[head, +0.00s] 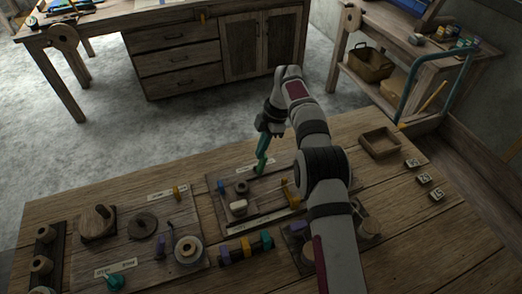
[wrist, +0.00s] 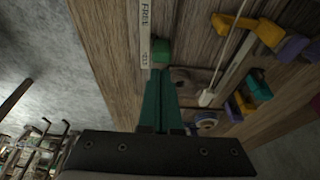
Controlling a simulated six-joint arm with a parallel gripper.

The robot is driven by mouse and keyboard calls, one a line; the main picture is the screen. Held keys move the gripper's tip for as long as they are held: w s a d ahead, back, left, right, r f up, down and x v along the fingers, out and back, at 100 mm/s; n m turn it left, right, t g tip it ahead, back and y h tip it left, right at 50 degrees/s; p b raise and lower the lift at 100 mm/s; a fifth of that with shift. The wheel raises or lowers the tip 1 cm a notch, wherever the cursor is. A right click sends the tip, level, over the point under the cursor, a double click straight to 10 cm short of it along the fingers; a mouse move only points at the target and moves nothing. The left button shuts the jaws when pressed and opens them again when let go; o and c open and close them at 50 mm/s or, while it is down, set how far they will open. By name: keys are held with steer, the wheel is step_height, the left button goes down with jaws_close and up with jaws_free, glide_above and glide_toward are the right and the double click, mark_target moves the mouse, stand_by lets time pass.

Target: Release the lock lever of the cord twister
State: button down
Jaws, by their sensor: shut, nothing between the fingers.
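My gripper (head: 261,170) is shut and empty, its teal fingers pointing down over the far edge of a wooden board of fittings (head: 212,205). In the wrist view the closed fingertips (wrist: 164,72) are just by a small green block (wrist: 161,50), which could be the lock lever; whether they touch, I cannot tell. A white label strip (wrist: 145,30) with small lettering lies beside the block. A yellow lever-like piece (head: 290,192) is on the board to the right of the gripper; it also shows in the wrist view (wrist: 262,30). Which part is the lock lever is unclear.
A white knob (head: 238,207) and a dark round part (head: 242,187) sit on the board near my gripper. Coloured blocks (head: 245,247) lie in front. Another board with discs (head: 142,226) is at left. An empty wooden tray (head: 380,143) stands at right.

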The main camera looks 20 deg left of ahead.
steer(key=shift+r, duration=0.4)
step_height(320, 180, up, 3)
steer(key=shift+r, duration=0.15)
steer(key=d+r, duration=0.7)
steer(key=d, duration=0.4)
steer(key=shift+w+d, duration=0.3)
steer(key=shift+w, duration=0.15)
